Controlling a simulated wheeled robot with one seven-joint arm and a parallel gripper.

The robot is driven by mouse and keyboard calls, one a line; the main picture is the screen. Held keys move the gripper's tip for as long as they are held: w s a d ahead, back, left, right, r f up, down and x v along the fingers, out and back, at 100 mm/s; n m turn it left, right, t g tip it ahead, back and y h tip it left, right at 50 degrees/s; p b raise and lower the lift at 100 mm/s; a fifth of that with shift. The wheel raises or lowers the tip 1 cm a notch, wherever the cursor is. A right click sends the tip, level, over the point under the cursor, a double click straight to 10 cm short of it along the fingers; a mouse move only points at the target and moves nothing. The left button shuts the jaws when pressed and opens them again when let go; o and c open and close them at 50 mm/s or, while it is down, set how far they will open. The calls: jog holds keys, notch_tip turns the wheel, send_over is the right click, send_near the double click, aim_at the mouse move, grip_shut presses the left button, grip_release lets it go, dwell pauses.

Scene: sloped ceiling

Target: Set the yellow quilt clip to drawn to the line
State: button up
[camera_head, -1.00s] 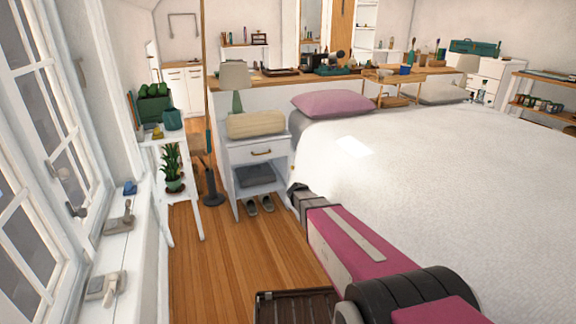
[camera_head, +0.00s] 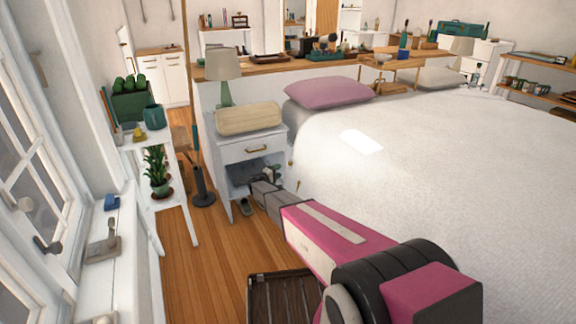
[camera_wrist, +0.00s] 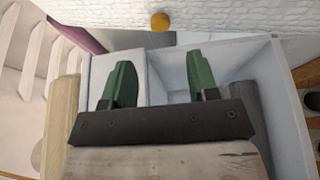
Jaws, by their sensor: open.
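A small round yellow-orange knob, which looks like the quilt clip (camera_wrist: 160,21), sits at the edge of the white quilt (camera_wrist: 220,14) at the top of the wrist view. In the head view a small yellowish spot, likely the clip (camera_head: 291,160), shows at the bed's near left side. My gripper (camera_wrist: 160,82) has two green fingers spread apart with nothing between them. The clip lies beyond the fingertips, apart from them. In the head view my gripper (camera_head: 268,174) is in front of the nightstand's open shelf, beside the bed. I see no line marked on the quilt.
The white nightstand (camera_head: 236,150) with a drawer and open shelf stands close to my gripper. A beige bundle (camera_head: 248,118) and a lamp (camera_head: 223,72) stand on it. A plant stand (camera_head: 172,203) is left.

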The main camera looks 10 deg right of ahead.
aim_at(301, 168)
jog(key=x, duration=0.9)
jog(key=shift+w+d, duration=0.15)
jog(key=shift+d, duration=0.1)
grip_shut()
jog(key=s, duration=0.2)
jog(key=s+d, duration=0.1)
jog(key=s, duration=0.2)
jog(key=s+d, duration=0.1)
jog(key=s, duration=0.1)
jog(key=shift+s+d, duration=0.3)
jog(key=shift+s, duration=0.2)
grip_release()
